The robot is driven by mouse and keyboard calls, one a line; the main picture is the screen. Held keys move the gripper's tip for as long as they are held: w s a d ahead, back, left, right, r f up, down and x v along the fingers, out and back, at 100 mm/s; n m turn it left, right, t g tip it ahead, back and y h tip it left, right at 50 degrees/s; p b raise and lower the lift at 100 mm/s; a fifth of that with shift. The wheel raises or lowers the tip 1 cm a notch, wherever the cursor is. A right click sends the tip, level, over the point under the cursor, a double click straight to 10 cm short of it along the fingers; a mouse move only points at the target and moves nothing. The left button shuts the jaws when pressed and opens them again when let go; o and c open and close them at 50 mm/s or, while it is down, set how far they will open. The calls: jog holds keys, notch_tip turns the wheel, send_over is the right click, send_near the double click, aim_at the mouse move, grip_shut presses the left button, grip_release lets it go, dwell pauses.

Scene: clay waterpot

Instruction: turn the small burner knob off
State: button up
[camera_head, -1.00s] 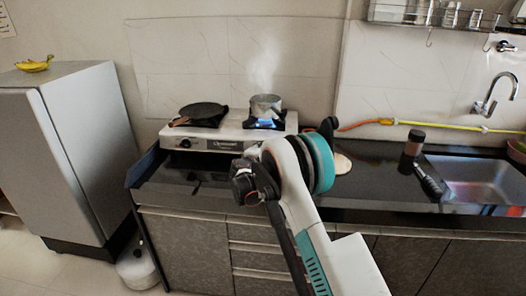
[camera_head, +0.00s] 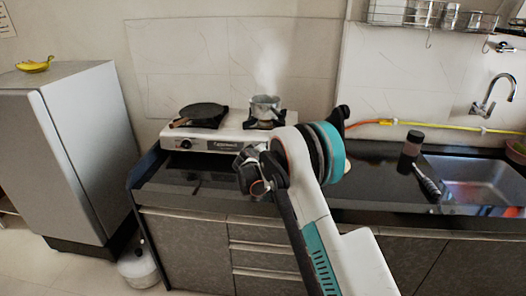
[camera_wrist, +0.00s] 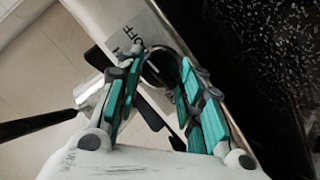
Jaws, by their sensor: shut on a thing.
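The white stove (camera_head: 228,134) stands on the dark counter. Its right, small burner (camera_head: 262,123) holds a steaming metal pot (camera_head: 264,104), and no blue flame shows under it. My gripper (camera_wrist: 161,58) is at the stove's front; in the head view my arm hides the small burner knob. In the wrist view the teal fingers are closed around a dark rounded part, which looks like the knob (camera_wrist: 160,68). Lettering that looks like "OFF" is on the panel beside the fingertips. The knob's exact angle is not clear.
A dark pan (camera_head: 203,112) sits on the left burner, above another knob (camera_head: 186,144). A dark bottle (camera_head: 411,145) and a brush (camera_head: 427,181) stand by the sink (camera_head: 478,180) at the right. A fridge (camera_head: 85,150) stands at the left.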

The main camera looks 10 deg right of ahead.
jog(key=shift+w+a+r+m, duration=0.1)
jog(key=shift+r+m, duration=0.05)
jog(key=shift+m, duration=0.35)
jog(key=o, duration=1.1)
jog(key=shift+a, duration=0.1)
jog(key=shift+c, duration=0.2)
jog(key=v, duration=1.2)
jog(key=shift+r, duration=0.2)
